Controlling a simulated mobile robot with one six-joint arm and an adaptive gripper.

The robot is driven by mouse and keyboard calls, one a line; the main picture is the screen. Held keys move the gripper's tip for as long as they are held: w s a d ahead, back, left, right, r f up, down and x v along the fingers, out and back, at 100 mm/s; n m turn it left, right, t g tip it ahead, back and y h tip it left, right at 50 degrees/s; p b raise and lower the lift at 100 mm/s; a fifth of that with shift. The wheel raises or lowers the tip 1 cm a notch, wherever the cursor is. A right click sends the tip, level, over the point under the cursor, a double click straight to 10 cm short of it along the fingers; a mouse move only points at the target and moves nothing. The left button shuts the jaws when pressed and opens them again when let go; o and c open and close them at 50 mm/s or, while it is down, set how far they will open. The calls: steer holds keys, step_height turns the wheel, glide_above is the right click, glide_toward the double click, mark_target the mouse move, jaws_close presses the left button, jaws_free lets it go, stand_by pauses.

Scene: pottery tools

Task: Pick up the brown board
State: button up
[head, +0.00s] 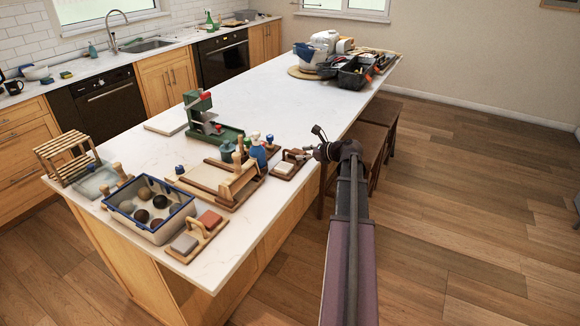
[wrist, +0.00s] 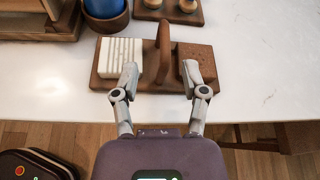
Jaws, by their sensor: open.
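A brown wooden board (wrist: 150,78) with an upright handle lies near the counter's edge in the wrist view. It carries a white ribbed block (wrist: 120,57) on the left and a brown block (wrist: 196,62) on the right. My gripper (wrist: 160,72) is open, with its two fingers apart over the near part of the board, one on each side of the handle. Nothing is between the fingertips except the view of the board and handle. In the head view the board (head: 283,175) lies at the counter's right edge, and my gripper (head: 311,153) is at its right end.
Wooden stools (head: 372,140) are beside the counter.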

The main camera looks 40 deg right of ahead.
mark_target(293, 152)
steer(key=shift+w, duration=0.1)
steer(key=shift+b+x, duration=0.95)
steer(key=shift+x, duration=1.6)
steer(key=shift+d, duration=0.2)
steer(key=shift+c, duration=0.2)
jaws_close()
